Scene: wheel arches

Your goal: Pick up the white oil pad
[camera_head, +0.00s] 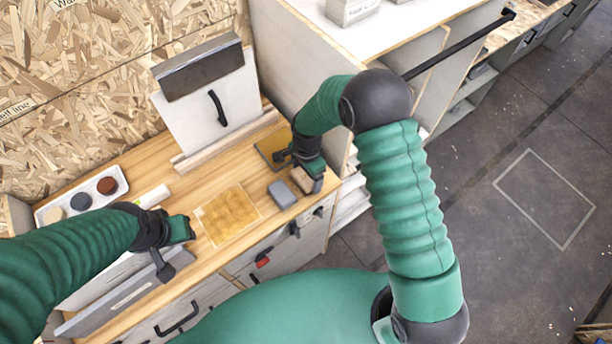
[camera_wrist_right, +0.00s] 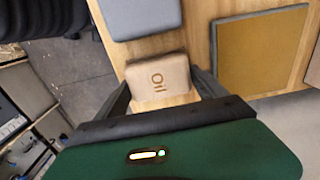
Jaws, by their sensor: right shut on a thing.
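The oil pad is a pale, beige-looking block marked "Oil" and sits between the fingers of my right gripper in the right wrist view (camera_wrist_right: 158,82). My right gripper (camera_head: 308,172) is shut on it, a finger along each side, near the right end of the wooden bench. I cannot tell whether the pad touches the bench top. My left gripper (camera_head: 184,229) is over the bench at the left, apart from the pad. Its fingers are too unclear to tell open from shut.
A grey block (camera_head: 282,194) lies left of the right gripper; it also shows in the right wrist view (camera_wrist_right: 143,14). A yellowish square panel (camera_head: 228,214) lies mid-bench. A dark-framed tan board (camera_wrist_right: 262,52) lies near the pad. A white tray (camera_head: 110,177) of round pots stands far left.

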